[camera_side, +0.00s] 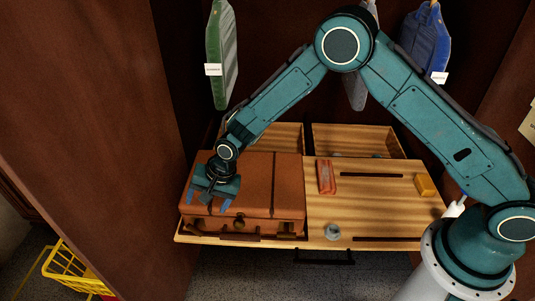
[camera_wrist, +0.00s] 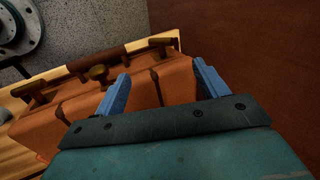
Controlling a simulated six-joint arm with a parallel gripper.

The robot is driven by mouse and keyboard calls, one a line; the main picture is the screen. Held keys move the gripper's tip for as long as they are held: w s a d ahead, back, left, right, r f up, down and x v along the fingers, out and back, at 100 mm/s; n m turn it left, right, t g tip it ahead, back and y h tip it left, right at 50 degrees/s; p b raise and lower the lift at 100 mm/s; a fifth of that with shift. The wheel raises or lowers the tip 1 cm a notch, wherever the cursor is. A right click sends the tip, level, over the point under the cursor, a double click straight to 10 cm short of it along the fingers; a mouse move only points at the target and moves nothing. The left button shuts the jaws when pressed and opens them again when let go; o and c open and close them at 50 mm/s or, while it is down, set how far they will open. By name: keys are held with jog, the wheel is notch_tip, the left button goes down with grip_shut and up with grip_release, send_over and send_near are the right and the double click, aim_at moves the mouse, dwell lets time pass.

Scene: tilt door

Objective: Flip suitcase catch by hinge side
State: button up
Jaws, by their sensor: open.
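A brown leather suitcase (camera_side: 265,180) lies shut at the left of a wooden surface; it also shows in the wrist view (camera_wrist: 75,110). Along its front edge are a dark handle (camera_wrist: 98,60), a round brass knob-like fitting (camera_wrist: 98,73) and a brass T-shaped fitting (camera_wrist: 40,96). Another brass fitting (camera_wrist: 160,43) is at the far end. Which fitting is the catch I cannot tell for sure. My gripper (camera_side: 212,204) is open and empty, above the suitcase's front left part; its two blue fingers (camera_wrist: 162,70) stand apart, pointing toward the front edge. Contact is not visible.
The wooden surface (camera_side: 370,215) holds a reddish item (camera_side: 326,177), a yellow block (camera_side: 425,186), dark bars (camera_side: 371,175) and a small grey round object (camera_side: 333,232). A dark brown wall (camera_side: 110,120) rises close on the left. Garments (camera_side: 222,60) hang behind.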

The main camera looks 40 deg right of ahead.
dwell(0.3)
jog(key=shift+s+f+m, duration=0.1)
jog(key=shift+s+m, duration=0.05)
jog(key=shift+m, duration=0.15)
jog(key=c, duration=0.9)
jog(key=shift+s+d+f+m, duration=0.1)
jog(key=shift+s+f+m, duration=0.25)
jog(key=shift+s, duration=0.2)
grip_shut()
jog(key=shift+s+d+f+m+t, duration=0.25)
jog(key=shift+s+m+t, duration=0.25)
jog(key=shift+s, duration=0.35)
jog(key=shift+s+d+f+m+t, duration=0.15)
jog(key=shift+s+d+m+t, duration=0.25)
jog(key=shift+s, duration=0.5)
jog(key=shift+s+d+f+m+t, duration=0.2)
jog(key=shift+s+m+t, duration=0.35)
jog(key=shift+s, duration=0.3)
